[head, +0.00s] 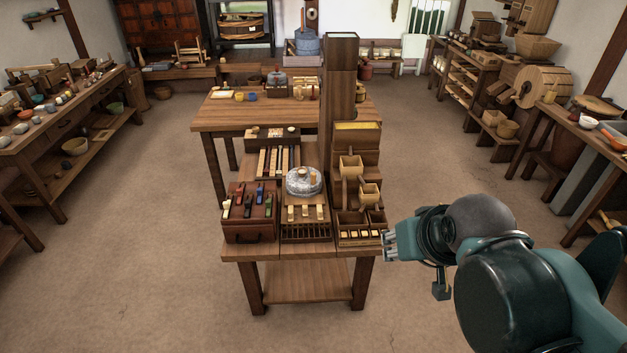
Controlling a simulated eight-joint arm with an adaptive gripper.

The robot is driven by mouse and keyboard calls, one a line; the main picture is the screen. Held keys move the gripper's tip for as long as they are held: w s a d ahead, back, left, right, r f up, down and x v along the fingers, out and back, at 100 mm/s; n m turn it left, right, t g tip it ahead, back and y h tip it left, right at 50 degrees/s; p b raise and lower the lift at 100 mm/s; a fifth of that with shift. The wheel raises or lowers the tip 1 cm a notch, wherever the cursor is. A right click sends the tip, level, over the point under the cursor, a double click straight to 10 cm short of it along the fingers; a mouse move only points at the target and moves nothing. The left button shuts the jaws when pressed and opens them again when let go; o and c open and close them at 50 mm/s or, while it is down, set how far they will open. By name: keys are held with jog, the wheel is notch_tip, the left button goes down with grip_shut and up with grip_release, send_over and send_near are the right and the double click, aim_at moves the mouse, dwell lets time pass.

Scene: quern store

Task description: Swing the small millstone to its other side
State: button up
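A small round grey millstone (303,187) sits on a wooden stand in the middle of the near table (305,247). A small pale wooden piece stands on its top; which side any handle is on is too small to tell. My gripper (386,245) is at the table's front right corner, right of and nearer than the millstone, and clear of it. Its fingers point left, toward the table. They are too small here to tell whether they are open or shut. I see nothing held.
Left of the millstone is a dark red box (250,232) with coloured handles. Right of it are stepped wooden hoppers (350,168) and a tall wooden column (341,80). A bigger table (225,118) stands behind. The floor around is clear.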

jog(key=w+a+r+g, duration=0.1)
jog(key=w+r, duration=0.4)
jog(key=w, duration=0.4)
jog(key=n+g+p, duration=0.3)
jog(key=g+p, duration=0.1)
jog(key=g, duration=0.2)
send_over(314, 173)
jog(key=f, duration=2.6)
jog(key=shift+s+f, duration=0.15)
jog(key=shift+s, duration=0.1)
jog(key=shift+w+a+f, duration=0.1)
jog(key=shift+w+f, duration=0.1)
jog(key=shift+f, duration=0.35)
jog(key=shift+f, duration=0.1)
jog(key=shift+f+b, duration=0.4)
jog(key=shift+f, duration=3.4)
